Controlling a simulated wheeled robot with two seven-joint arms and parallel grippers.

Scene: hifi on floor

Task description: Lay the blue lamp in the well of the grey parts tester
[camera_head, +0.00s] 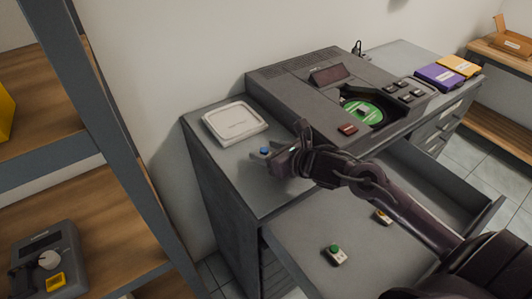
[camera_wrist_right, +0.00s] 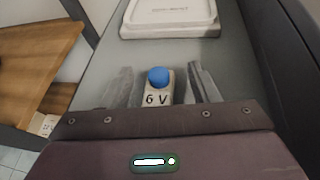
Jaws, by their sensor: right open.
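The blue lamp (camera_head: 264,151) has a blue dome on a pale base marked "6 V". It stands on the grey cabinet top near its left edge, and it also shows in the right wrist view (camera_wrist_right: 158,77). My right gripper (camera_head: 272,155) is open, with one finger on each side of the lamp's base and gaps visible in the wrist view. A grey device (camera_head: 36,250) with a round pale dial and a yellow label, on the lower left shelf, looks like the parts tester. Its well is not clear. My left gripper is out of view.
A pale square case (camera_head: 235,121) lies behind the lamp. A large dark hi-fi (camera_head: 285,87) with a green disc stands to the right. An open drawer (camera_head: 292,238) below holds green-topped (camera_head: 335,254) and yellow-topped (camera_head: 382,216) parts. A shelf upright (camera_head: 110,130) stands left.

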